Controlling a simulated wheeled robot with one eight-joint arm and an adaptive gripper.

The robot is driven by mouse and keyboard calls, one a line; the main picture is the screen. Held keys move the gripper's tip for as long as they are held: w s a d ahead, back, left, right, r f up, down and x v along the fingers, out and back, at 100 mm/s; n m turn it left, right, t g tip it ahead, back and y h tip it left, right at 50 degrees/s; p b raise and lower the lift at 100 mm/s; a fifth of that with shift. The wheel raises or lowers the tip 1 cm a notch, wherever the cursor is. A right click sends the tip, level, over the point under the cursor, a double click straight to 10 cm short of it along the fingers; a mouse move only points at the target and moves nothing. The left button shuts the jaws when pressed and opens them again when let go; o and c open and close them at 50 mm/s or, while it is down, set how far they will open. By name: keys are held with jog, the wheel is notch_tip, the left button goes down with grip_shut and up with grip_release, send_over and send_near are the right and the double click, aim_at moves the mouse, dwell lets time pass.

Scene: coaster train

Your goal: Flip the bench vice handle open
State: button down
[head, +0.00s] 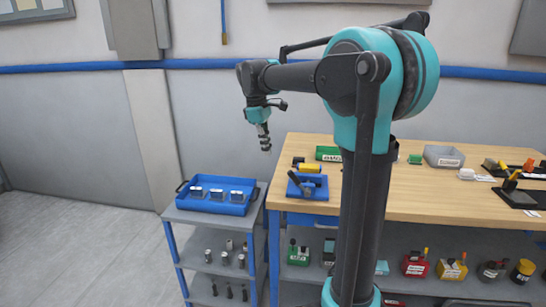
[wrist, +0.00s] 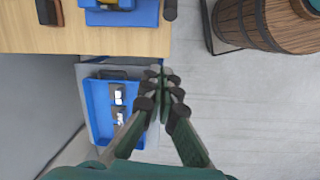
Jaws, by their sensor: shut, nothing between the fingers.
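The bench vice (head: 318,192) is blue with dark and yellow parts and sits at the left end of the wooden workbench (head: 420,199). Its dark handle (head: 295,180) shows at its left side in the head view. In the wrist view a blue body, likely the vice (wrist: 138,17), is cut off at the top edge. A dark rod end (wrist: 169,10) sticks out beside it over the bench edge. My gripper (head: 266,146) hangs in the air left of the vice and above it, pointing down and touching nothing. In the wrist view its fingertips (wrist: 163,74) are together and empty.
A grey cart (head: 212,221) with a blue tray (head: 226,209) of small blocks stands left of the bench. Green and grey bins, the grey one (head: 443,156) included, sit on the bench. A wooden barrel (wrist: 262,25) stands on the floor in the wrist view.

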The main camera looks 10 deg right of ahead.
aim_at(299, 182)
jog(key=s+d+f, duration=0.1)
jog(key=d+f, duration=0.3)
jog(key=f, duration=0.2)
jog(key=shift+s+d+f, duration=0.35)
jog(key=shift+f, duration=0.05)
dwell(0.3)
